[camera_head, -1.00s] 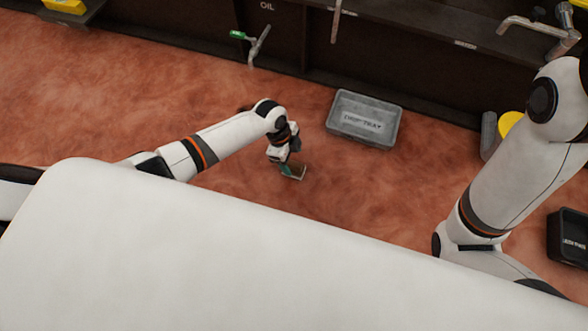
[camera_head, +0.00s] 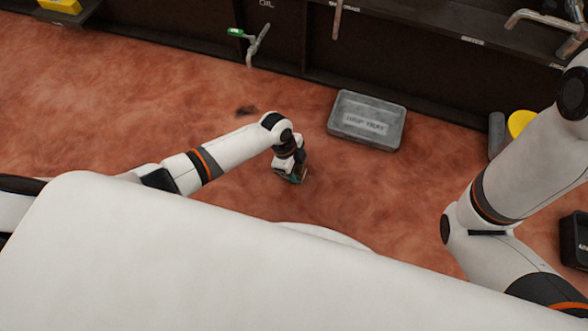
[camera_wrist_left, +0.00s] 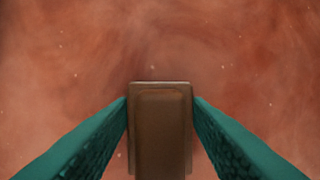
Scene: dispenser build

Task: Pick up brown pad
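The brown pad (camera_wrist_left: 161,130) is a flat block with a raised rim, upright in the left wrist view between two teal fingers. My left gripper (camera_wrist_left: 160,100) has its fingertips against both sides of the pad, with no clear gap. In the head view my left gripper (camera_head: 294,178) is low over the reddish surface, and a small part of the brown pad (camera_head: 304,173) shows beside the teal fingers. I cannot tell whether the pad touches the surface. My right arm is at the right, its gripper out of view.
A grey drip tray (camera_head: 366,121) lies to the upper right of my left gripper. A yellow round thing (camera_head: 520,122) and a black bin (camera_head: 575,240) are at the right. The surface around the gripper is clear.

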